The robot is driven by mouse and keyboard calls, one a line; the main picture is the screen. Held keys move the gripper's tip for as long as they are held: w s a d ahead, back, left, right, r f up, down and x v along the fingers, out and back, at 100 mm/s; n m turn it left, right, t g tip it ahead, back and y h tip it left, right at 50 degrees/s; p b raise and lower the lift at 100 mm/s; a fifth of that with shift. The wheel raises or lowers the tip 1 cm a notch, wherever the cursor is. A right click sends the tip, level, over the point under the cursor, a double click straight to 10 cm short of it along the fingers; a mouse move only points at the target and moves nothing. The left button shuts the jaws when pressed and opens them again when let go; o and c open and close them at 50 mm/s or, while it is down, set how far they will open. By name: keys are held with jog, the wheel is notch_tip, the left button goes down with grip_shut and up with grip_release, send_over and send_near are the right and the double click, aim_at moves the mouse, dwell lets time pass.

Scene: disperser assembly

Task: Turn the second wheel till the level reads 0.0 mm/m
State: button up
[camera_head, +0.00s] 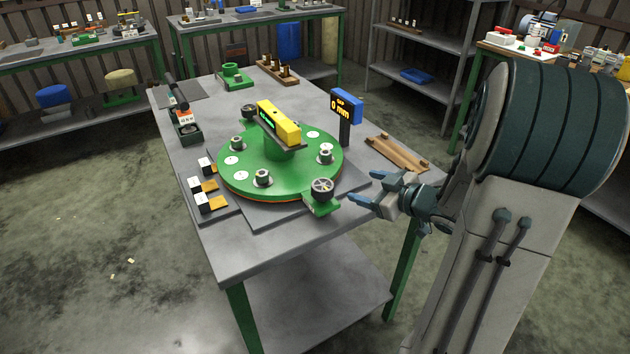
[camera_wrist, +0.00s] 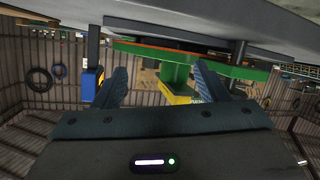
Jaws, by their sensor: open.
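The round green disperser plate (camera_head: 240,188) lies on the workbench, with a yellow level (camera_head: 285,128) on top at its centre. The level's green readout is too small to read. One handwheel (camera_head: 322,188) sits on a green bracket at the plate's front right edge; another wheel (camera_head: 249,112) is at the back left. No label shows which is second. My gripper (camera_head: 370,190) is open and empty, right of the front wheel and apart from it. In the wrist view the open fingers (camera_wrist: 162,82) frame the green plate (camera_wrist: 225,68) and yellow level (camera_wrist: 176,98), shown upside down.
A blue display (camera_head: 347,106) on a dark post reads "GAP 0 mm" behind the plate's right side. A wooden tray (camera_head: 397,153) lies at the bench's right edge. Small blocks on a grey tray (camera_head: 222,207) stand at the left. The bench front (camera_head: 262,245) is clear.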

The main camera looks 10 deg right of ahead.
aim_at(316, 188)
jog(key=s+a+r+n+g+y, duration=0.2)
jog(key=s+y, duration=0.6)
jog(key=x, duration=1.3)
jog(key=shift+w+f+p, duration=0.15)
jog(key=shift+w+p, duration=0.25)
jog(key=shift+w, duration=0.1)
jog(key=c, duration=1)
